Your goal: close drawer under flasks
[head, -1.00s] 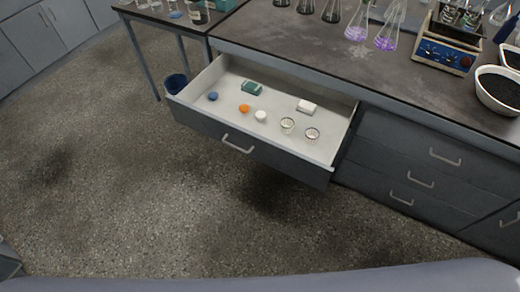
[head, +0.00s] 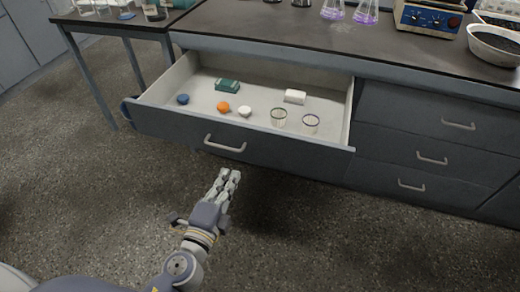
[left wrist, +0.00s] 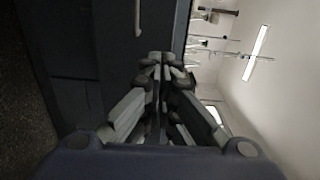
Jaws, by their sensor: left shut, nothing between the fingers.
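The drawer (head: 175,125) under the bench top stands pulled far out in the head view. Its silver handle (head: 225,143) is on the dark front panel; a handle also shows at the top of the left wrist view (left wrist: 137,18). Inside lie a blue cap, an orange cap, a white cap, a green box, a white block and two small glass cups. My left gripper (head: 231,173) is shut and empty, just below and in front of the drawer front, apart from the handle. It also shows shut in the left wrist view (left wrist: 161,62). My right gripper is out of view.
Flasks with purple liquid (head: 365,13) stand on the bench top (head: 290,25) above the drawer. A blue device (head: 428,18) and a bowl of black grains (head: 495,43) are at the right. Shut drawers (head: 432,158) lie right of the open one. The floor in front is clear.

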